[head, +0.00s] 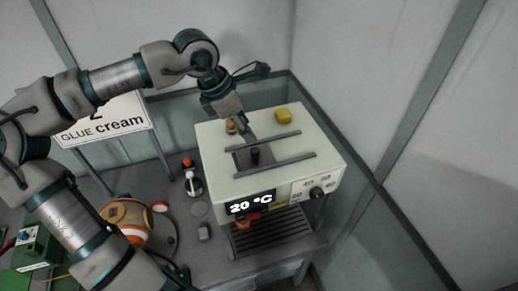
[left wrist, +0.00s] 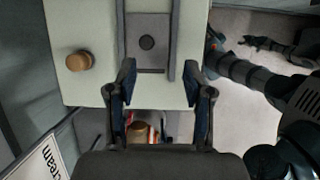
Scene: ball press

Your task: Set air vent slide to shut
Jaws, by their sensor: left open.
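The air vent slide is a dark grey plate (head: 240,159) between two rails on top of a cream-coloured machine (head: 222,180). Its upright black knob (head: 255,155) stands between the rails. In the left wrist view the plate (left wrist: 147,62) and the round knob (left wrist: 147,42) lie ahead of the fingertips. My left gripper (head: 247,136) is over the rear left of the machine top, pointing down. It shows open and empty in the left wrist view (left wrist: 160,82), its fingers apart from the knob. My right gripper is not in view.
The front has a display reading 20 °C (head: 250,204) and a black dial (head: 318,193).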

